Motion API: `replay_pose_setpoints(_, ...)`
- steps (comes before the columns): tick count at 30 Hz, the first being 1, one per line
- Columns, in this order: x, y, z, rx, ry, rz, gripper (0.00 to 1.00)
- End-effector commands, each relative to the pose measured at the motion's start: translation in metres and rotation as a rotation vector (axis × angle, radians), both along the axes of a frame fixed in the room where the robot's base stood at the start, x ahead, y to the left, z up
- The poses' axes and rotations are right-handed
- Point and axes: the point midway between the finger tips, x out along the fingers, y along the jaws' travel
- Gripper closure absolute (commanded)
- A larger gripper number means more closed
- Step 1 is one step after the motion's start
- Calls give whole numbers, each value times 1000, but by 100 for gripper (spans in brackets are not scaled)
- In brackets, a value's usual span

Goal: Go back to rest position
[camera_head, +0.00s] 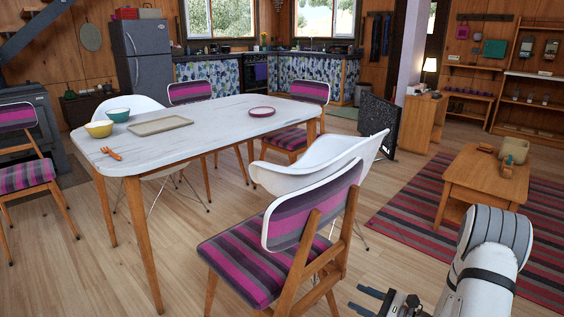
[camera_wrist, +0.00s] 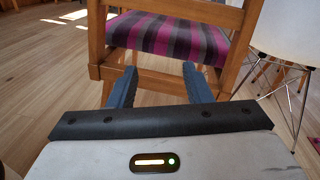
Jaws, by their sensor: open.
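My gripper (camera_head: 388,299) is low at the bottom right of the head view, partly cut off by the frame edge. In the wrist view my gripper (camera_wrist: 157,84) shows two dark fingers spread apart with nothing between them. The fingers point toward the back of a wooden chair with a striped purple seat (camera_wrist: 168,36). The same kind of striped chair (camera_head: 240,262) stands to the left of my gripper in the head view. I cannot tell how far the fingertips are from the chair's wooden frame.
A white table (camera_head: 215,125) holds two bowls, a tray (camera_head: 160,125), a pink dish (camera_head: 262,112) and an orange fork-like utensil (camera_head: 110,153). A white shell chair (camera_head: 315,165) stands beside it. A low wooden table (camera_head: 480,177) stands on a striped rug (camera_head: 410,220) at right.

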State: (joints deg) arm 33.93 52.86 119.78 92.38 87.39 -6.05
Motion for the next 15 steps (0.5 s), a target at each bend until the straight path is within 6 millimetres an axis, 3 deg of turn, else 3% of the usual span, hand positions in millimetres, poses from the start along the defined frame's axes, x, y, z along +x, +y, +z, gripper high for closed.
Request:
replay_pose_setpoints(1,-2,7,18,-18,-7,32,55)
replay_pose_setpoints(8,-18,39,76,-121,-31,198,55)
replay_pose_setpoints(11,-30,56,109,-187,-48,292,55)
replay_pose_setpoints(15,-58,85,172,-329,-88,474,55)
